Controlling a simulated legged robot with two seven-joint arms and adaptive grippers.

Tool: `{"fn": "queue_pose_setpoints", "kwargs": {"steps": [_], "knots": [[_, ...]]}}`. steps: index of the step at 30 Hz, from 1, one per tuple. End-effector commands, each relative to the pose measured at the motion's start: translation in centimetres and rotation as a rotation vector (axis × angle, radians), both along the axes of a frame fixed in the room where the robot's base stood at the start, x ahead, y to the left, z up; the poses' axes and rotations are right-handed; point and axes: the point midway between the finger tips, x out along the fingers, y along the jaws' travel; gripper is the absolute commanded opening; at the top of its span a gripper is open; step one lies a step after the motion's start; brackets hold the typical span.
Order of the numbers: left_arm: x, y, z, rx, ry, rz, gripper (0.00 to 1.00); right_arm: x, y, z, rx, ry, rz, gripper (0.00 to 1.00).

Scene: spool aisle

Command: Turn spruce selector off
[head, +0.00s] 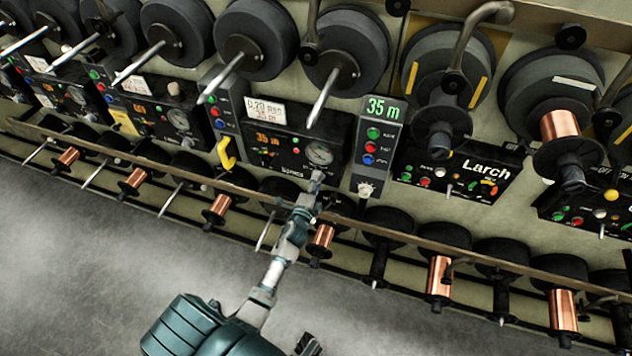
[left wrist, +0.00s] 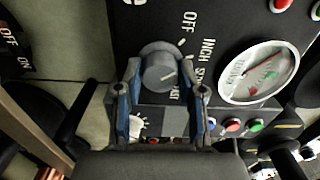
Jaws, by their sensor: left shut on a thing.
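The spruce panel (head: 270,145) is a black box with an orange display, a round gauge and a blurred name at its lower edge. My left gripper (head: 317,184) reaches up to its lower right corner, below the gauge. In the left wrist view, the selector (left wrist: 158,62) is a round grey knob between the two blue-sided fingers of my left gripper (left wrist: 161,78), which is shut on it. OFF and INCH show beside the knob; further lettering is partly hidden by a finger. The knob's white mark points right, away from OFF.
A gauge (left wrist: 258,72) sits close to the knob. A green-lit 35 m box (head: 383,110) and the Larch panel (head: 455,172) stand to the right. A rail (head: 420,238) and spools run below; the floor is clear.

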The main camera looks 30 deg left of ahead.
Motion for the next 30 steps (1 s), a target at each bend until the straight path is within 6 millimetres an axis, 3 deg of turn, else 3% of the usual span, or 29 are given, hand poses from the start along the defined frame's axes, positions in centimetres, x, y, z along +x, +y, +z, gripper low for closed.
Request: {"fn": "queue_pose_setpoints", "kwargs": {"steps": [12, 30], "knots": [[-0.1, 0.1, -0.2, -0.244, -0.053, 0.003, 0.04, -0.1, -0.1, -1.4, -0.001, -0.006, 0.003, 0.40], [-0.1, 0.1, -0.4, -0.307, -0.065, 0.004, 0.04, -1.1, -0.1, -2.2, 0.000, 0.009, 0.004, 0.40]]}}
